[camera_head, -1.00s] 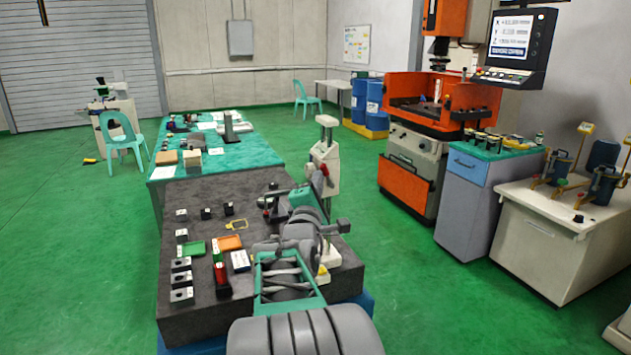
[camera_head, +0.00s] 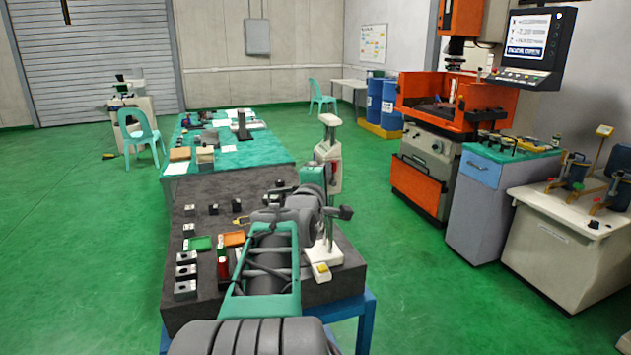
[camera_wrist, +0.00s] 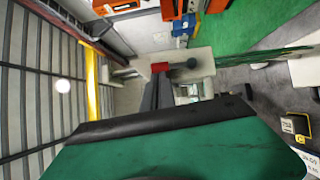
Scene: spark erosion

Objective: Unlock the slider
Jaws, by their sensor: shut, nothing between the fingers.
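A cream upright stand with a column (camera_head: 329,148) stands at the right edge of the dark table, apparently a gauge carrying the slider. A small red part (camera_head: 336,165) shows on its upper section, and the red part also shows in the wrist view (camera_wrist: 159,67) beside a dark round knob (camera_wrist: 192,63). My gripper (camera_wrist: 157,80) is shut and empty. Its grey fingers point at the cream body close to the red part; I cannot tell whether they touch it. In the head view my green gripper body and arm cover part of the stand. The slider's lock state cannot be told.
A grey cabinet (camera_head: 482,215) and an orange machine (camera_head: 425,175) stand to the right. Green floor is free between them and the table.

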